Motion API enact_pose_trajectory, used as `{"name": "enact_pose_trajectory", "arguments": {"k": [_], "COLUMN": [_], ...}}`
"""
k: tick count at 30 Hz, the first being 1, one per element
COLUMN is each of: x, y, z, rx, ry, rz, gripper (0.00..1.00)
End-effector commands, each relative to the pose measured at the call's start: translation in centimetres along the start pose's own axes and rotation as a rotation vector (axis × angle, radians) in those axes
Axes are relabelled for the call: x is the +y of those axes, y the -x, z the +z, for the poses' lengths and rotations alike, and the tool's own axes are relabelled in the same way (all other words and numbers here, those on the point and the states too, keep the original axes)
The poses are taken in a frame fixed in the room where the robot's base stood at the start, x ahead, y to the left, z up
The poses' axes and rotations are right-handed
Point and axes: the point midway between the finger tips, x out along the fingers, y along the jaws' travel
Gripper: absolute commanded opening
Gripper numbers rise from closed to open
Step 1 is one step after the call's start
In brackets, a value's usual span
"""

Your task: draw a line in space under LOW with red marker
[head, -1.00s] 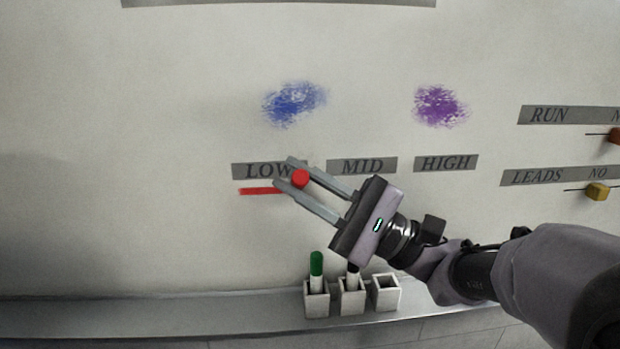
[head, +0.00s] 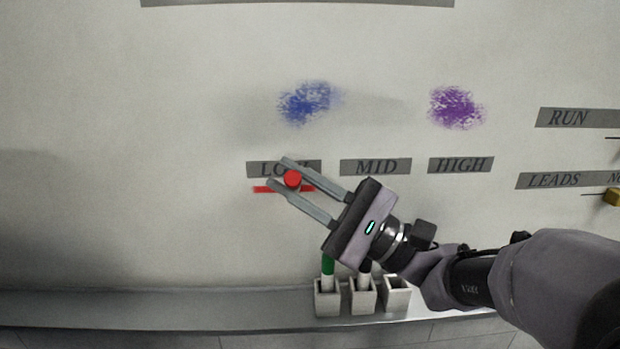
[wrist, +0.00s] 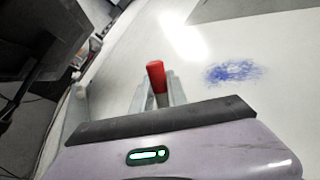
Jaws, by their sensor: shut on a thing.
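My gripper (head: 291,180) is shut on the red marker (head: 293,179), held between its fingertips in front of the board. The marker's red end faces the head camera, and it also shows in the wrist view (wrist: 156,77). The LOW label (head: 268,168) is a grey strip, partly hidden by the fingers. A red line (head: 263,190) runs level just under LOW, on both sides of the fingers. Its middle is partly covered. Whether the marker's tip touches the board is hidden.
A ledge (head: 150,310) below carries a holder with a green marker (head: 328,268), a black-topped marker (head: 364,277) and an empty cup (head: 397,295). MID (head: 375,167) and HIGH (head: 461,165) labels lie to the right. Blue (head: 307,102) and purple (head: 456,107) scribbles are above.

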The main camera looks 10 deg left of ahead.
Motion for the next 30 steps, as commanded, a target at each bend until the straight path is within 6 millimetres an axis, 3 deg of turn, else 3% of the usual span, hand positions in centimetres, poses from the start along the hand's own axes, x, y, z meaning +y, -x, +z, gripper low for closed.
{"name": "enact_pose_trajectory", "arguments": {"k": [8,24,30], "x": [0.3,3.8,4.2], "y": [0.2,2.6,2.9], "z": [0.4,6.6,7.5], "rx": [0.000,0.000,0.000], "ry": [0.001,0.003,0.000], "rz": [-0.001,-0.001,0.000], "gripper": [0.00,0.00,0.00]}}
